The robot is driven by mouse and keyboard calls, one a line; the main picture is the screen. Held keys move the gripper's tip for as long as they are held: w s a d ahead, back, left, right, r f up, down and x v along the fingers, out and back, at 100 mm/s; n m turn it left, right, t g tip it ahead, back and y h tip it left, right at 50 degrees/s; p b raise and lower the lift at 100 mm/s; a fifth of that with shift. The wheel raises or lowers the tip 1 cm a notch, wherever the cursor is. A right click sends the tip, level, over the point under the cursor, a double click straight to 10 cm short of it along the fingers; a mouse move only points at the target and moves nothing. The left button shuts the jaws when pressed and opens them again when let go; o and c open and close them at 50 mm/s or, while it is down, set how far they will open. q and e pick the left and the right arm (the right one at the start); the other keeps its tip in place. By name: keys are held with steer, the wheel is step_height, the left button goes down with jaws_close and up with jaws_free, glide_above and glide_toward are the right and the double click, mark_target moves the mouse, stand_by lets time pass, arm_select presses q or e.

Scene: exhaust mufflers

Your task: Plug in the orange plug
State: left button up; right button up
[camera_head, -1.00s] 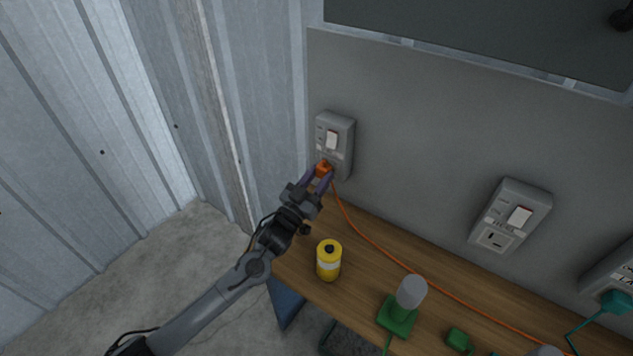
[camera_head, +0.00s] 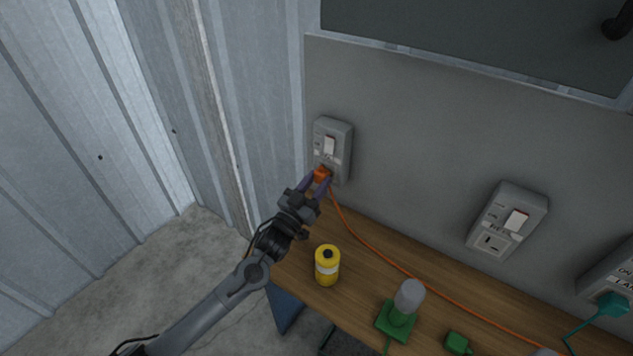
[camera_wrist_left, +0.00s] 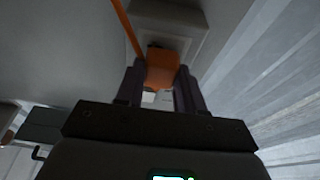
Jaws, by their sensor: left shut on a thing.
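The orange plug (camera_head: 322,174) is at the lower part of the leftmost grey wall outlet box (camera_head: 332,146), which has a white switch above. My left gripper (camera_head: 317,184) is shut on the orange plug. In the left wrist view the plug (camera_wrist_left: 161,69) sits between the two dark fingers (camera_wrist_left: 160,88), in front of the outlet box (camera_wrist_left: 168,22). Its orange cord runs from the plug down over the table. The socket face is hidden behind the plug, so I cannot tell whether the prongs are in. My right gripper is not in view.
A yellow canister (camera_head: 327,266) stands on the wooden table (camera_head: 365,262) below my left gripper. A green base with a grey top (camera_head: 401,309) and a green block (camera_head: 457,343) lie further right. Another outlet box (camera_head: 507,221) and a teal plug (camera_head: 613,304) are at right.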

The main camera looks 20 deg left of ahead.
arm_select(q)
steer(key=shift+p, duration=0.5)
stand_by(1.3)
steer(key=shift+w+d+b, duration=0.1)
steer(key=shift+w+b, duration=0.25)
steer(key=shift+w, duration=0.15)
stand_by(0.5)
steer(key=o, duration=1.1)
steer(key=shift+c, duration=0.2)
steer(key=shift+s+f+p, duration=0.15)
steer(key=shift+s+p, duration=0.15)
steer(key=shift+s, duration=0.25)
steer(key=p+v, duration=0.1)
steer(key=v, duration=0.5)
steer(key=shift+p, duration=0.3)
steer(key=shift+s, duration=0.1)
